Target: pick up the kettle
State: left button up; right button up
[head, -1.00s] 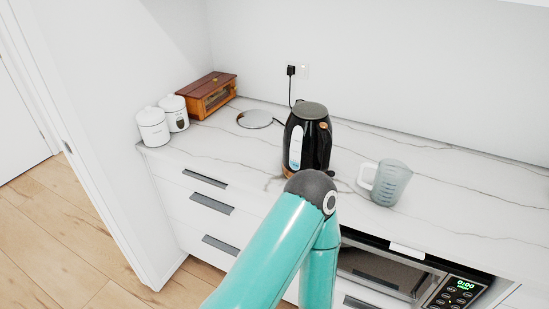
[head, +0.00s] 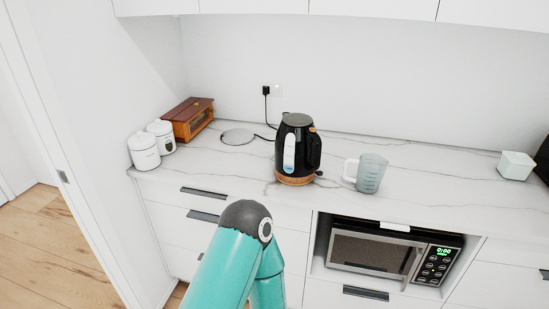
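The black kettle (head: 304,148) stands upright on the marble counter (head: 215,165) in the head view. It has a dark lid, a pale water window on its front, a handle on its right side and a wood-coloured band at the bottom. A round silver disc (head: 237,137) lies on the counter to its left, apart from it, with a black cord running to the wall plug (head: 266,91). A teal link of my own arm with a dark joint rises from the bottom, in front of the drawers. Neither gripper shows.
Two white canisters (head: 144,152) and a wooden box (head: 189,120) are at the left. A pale green box (head: 516,166) is far right. A microwave (head: 372,254) sits below the counter. Upper cabinets (head: 370,8) hang above.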

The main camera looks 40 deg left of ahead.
aim_at(297, 150)
jog(key=u, duration=0.35)
jog(key=i, duration=0.85)
jog(key=u, duration=0.05)
